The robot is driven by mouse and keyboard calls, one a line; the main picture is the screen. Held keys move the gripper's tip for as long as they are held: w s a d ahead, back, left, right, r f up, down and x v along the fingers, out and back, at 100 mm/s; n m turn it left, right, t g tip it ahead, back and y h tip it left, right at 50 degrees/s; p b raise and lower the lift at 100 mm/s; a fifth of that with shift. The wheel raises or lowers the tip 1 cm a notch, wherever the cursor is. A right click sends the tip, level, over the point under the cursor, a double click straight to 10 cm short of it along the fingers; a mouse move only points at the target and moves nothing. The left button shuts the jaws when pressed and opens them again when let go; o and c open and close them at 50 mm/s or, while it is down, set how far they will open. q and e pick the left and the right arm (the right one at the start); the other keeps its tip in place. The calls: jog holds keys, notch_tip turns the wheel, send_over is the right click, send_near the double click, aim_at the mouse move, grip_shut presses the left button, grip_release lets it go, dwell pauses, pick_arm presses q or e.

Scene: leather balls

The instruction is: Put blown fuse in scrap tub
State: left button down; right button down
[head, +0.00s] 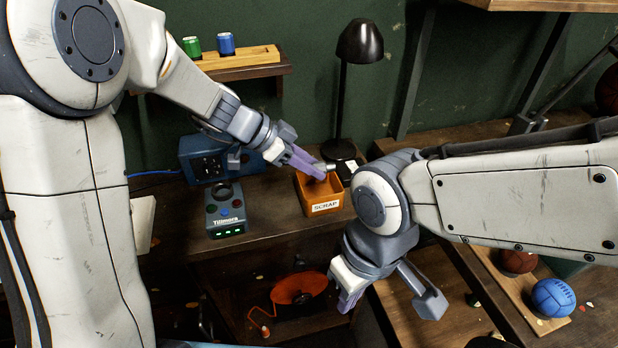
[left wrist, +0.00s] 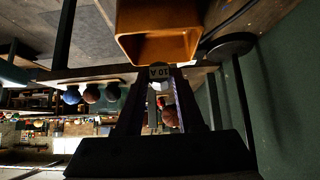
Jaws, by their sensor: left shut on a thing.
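The orange scrap tub (head: 310,197), with a SCRAP label, stands on the workbench under the desk lamp. My left gripper (head: 318,167) is at the tub's upper edge and is shut on the blown fuse (head: 331,167), of which only a small end shows in the head view. My right gripper (head: 392,300) is open and empty, low in front of the bench.
A grey tester (head: 226,214) with green lights and a blue box (head: 203,158) stand left of the tub. A black lamp (head: 360,42) rises behind it. A green fuse (head: 192,47) and a blue fuse (head: 226,43) stand on a wall rack. Balls (head: 553,297) lie at the lower right.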

pick_arm(q)
jog(key=shift+w+a+f, duration=0.1)
jog(key=shift+a+f, duration=0.2)
jog(key=shift+f, duration=0.25)
notch_tip(320, 180, down, 3)
jog(key=shift+f, duration=0.15)
jog(key=shift+f+b, duration=0.6)
jog(key=shift+b, duration=0.5)
jog(key=c, duration=0.5)
grip_release()
